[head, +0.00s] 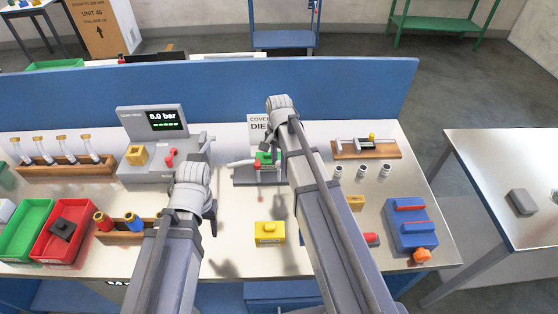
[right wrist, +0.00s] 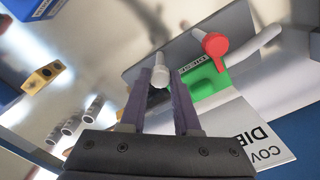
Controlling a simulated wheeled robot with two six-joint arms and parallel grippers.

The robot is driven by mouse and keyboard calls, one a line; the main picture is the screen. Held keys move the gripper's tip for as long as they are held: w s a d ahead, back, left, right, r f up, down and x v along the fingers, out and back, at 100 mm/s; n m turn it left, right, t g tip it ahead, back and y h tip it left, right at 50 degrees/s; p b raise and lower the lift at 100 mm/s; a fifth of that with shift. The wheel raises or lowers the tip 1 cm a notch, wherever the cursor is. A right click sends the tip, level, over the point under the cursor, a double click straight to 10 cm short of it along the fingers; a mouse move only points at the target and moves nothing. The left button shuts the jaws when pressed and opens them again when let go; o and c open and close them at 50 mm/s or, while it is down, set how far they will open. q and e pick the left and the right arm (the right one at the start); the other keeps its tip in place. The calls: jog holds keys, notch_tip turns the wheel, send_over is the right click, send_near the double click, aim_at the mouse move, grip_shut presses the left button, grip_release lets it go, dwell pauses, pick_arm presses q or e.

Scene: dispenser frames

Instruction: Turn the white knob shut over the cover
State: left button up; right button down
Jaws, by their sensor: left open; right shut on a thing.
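The dispenser fixture (head: 258,178) stands at the middle of the table, a grey plate with a green block (head: 264,157), perhaps the cover. In the right wrist view the white knob (right wrist: 160,76) sits between the fingertips of my right gripper (right wrist: 163,82), which is shut on it. A red lever (right wrist: 212,46) and the green block (right wrist: 208,85) are to the right of the fingers. The knob is too small to make out in the head view. My left gripper (head: 211,222) is open and empty, left of the fixture, its fingers partly hidden by its own wrist.
A sign (head: 258,125) stands behind the fixture before the blue panel (head: 220,90). A grey gauge station (head: 155,115) is to the left. A yellow block (head: 269,234) lies in front. Several metal cylinders (head: 362,170) and a blue block (head: 408,225) are right.

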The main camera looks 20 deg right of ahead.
jog(key=n, duration=0.7)
jog(key=shift+n, duration=0.4)
jog(key=n, duration=0.4)
jog(key=shift+n, duration=2)
jog(key=c, duration=0.6)
grip_release()
